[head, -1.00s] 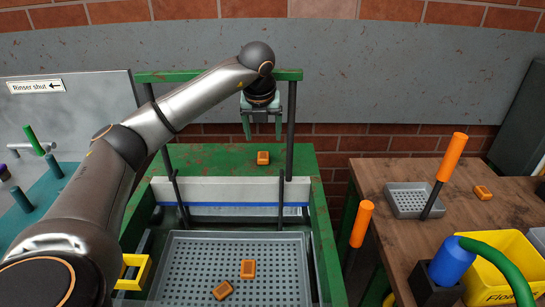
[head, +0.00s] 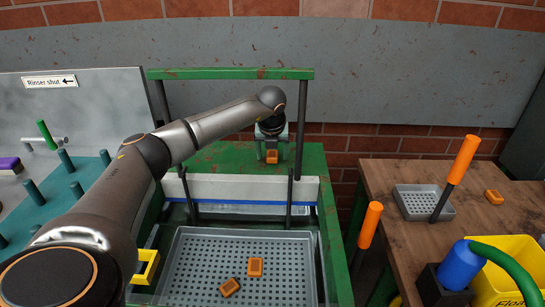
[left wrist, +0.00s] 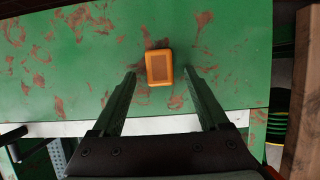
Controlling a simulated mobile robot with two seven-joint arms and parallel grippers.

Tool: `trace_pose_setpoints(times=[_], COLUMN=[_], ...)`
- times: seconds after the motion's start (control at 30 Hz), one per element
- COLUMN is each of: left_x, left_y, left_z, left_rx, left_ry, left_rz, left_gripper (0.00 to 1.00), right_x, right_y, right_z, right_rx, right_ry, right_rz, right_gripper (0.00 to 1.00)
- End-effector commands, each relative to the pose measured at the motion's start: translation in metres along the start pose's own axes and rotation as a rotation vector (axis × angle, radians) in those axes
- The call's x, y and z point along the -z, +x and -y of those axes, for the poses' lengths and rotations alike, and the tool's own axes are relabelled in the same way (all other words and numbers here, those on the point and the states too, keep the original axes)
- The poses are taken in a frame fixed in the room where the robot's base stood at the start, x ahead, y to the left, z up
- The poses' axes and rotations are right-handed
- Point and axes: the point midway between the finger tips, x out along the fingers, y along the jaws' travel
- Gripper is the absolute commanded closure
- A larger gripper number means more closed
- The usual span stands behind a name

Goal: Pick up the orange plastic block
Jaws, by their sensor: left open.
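An orange block (head: 272,157) lies on the green, rust-spotted surface behind the white barrier. My left gripper (head: 272,155) is open and reaches down from above around that spot. In the left wrist view the block (left wrist: 159,67) lies on the green surface, just beyond and between the tips of the two spread green fingers (left wrist: 158,75); neither finger visibly touches it. Two more orange blocks, one (head: 256,267) and another (head: 229,287), lie in the perforated grey tray (head: 195,240). A further orange block (head: 494,197) lies on the wooden table. My right gripper is not in view.
A white barrier with a blue stripe (head: 240,190) crosses in front of the green surface (head: 225,155). A green frame (head: 230,73) with dark posts stands over it. A small grey tray (head: 415,200), orange-handled levers and a yellow bin (head: 500,265) are at the right.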

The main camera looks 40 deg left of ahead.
Motion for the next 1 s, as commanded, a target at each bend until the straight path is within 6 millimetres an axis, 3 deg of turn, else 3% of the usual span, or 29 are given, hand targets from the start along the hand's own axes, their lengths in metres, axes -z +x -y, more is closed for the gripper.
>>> trace_pose_setpoints(times=[0.3, 0.9, 1.0], left_x=[-0.0003, -0.0003, -0.0004], left_y=[0.0046, 0.0042, 0.0042], left_z=[0.0001, 0.0000, 0.0000], left_rx=[0.001, 0.001, 0.001], left_ry=[0.000, 0.000, 0.000], left_rz=[0.001, 0.001, 0.001], left_gripper=[0.25, 0.92, 1.00], right_x=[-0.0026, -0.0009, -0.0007], right_y=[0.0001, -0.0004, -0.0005], right_z=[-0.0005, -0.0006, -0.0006], right_rx=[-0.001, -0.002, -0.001], right_ry=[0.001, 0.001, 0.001], right_rz=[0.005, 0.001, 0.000], right_gripper=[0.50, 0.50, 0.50])
